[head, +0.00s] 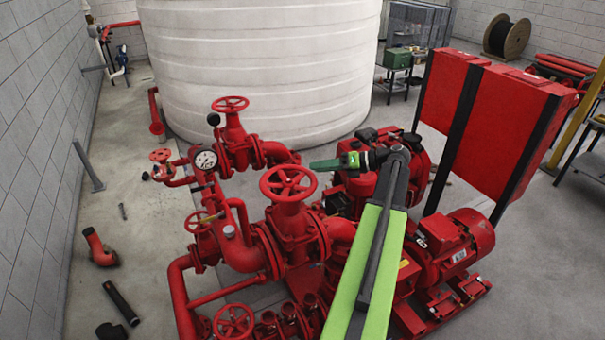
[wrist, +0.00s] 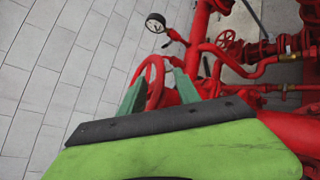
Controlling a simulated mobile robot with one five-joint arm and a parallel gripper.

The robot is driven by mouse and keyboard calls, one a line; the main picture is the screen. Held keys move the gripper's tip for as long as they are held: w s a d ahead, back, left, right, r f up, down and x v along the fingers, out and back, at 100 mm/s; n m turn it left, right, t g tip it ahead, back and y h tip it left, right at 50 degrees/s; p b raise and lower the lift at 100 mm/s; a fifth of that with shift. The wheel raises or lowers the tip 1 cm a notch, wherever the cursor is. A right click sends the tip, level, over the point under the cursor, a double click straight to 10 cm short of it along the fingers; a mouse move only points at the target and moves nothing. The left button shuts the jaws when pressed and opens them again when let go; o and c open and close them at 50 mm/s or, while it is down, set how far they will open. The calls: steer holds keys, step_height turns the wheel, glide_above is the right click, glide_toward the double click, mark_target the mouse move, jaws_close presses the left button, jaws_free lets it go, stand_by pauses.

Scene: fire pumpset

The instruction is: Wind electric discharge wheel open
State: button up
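A large red handwheel (head: 288,183) stands upright on its stem on a red valve in the middle of the head view; I take it as the discharge wheel. My gripper (head: 318,165) has green fingers pointing left, just above and right of the wheel's rim in the picture. In the wrist view my gripper (wrist: 159,86) is open, its two fingers apart. Part of a red wheel (wrist: 153,68) shows between and beyond the fingers, partly hidden by the left one. I cannot tell whether a finger touches it. Nothing is held.
A second handwheel (head: 230,104) and a pressure gauge (head: 205,159) stand left of the arm. A smaller wheel (head: 233,322) is low in front. A red motor (head: 455,245) and red cabinets (head: 490,125) are at right. A white tank (head: 260,65) stands behind. Floor at left holds loose pipe pieces.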

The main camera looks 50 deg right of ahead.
mark_target(301, 170)
steer(key=b+x, duration=0.1)
steer(key=x, duration=0.6)
steer(key=shift+s, duration=0.1)
steer(key=shift+r, duration=0.1)
jaws_close()
stand_by(1.0)
